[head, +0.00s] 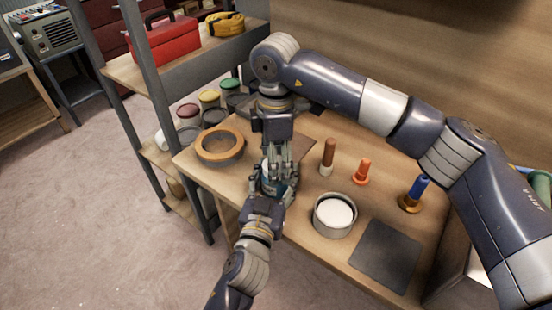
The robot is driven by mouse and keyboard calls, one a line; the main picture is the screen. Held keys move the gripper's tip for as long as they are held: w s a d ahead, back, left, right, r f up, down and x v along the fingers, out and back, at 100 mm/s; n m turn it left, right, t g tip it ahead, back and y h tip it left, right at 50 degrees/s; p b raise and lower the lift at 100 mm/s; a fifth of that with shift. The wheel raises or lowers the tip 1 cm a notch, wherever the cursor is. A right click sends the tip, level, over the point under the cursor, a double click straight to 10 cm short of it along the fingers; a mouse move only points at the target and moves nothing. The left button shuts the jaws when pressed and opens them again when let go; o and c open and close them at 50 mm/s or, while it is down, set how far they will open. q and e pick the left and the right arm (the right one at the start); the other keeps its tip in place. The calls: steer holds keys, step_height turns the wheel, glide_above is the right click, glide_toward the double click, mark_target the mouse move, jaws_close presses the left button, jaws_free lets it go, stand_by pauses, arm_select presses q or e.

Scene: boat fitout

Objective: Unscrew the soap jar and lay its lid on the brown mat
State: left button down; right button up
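The soap jar (291,183), a small blue and white container, stands upright near the front edge of the workbench, mostly hidden by both grippers. My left gripper (270,190) reaches in from the front with its fingers around the jar's body. My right gripper (277,165) points straight down from above, its fingers at the jar's top. They hide the lid, and I cannot tell whether they press on it. The brown mat (297,148) lies on the bench behind the jar, partly covered by my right gripper.
A round wooden-rimmed bowl (219,147) is left of the grippers. An open tin with white contents (334,215) and a dark grey mat (385,255) are at right.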

steer(key=shift+r, duration=0.1)
steer(key=shift+r, duration=2.2)
arm_select(q)
steer(key=c, duration=0.6)
jaws_free()
steer(key=shift+o, duration=0.2)
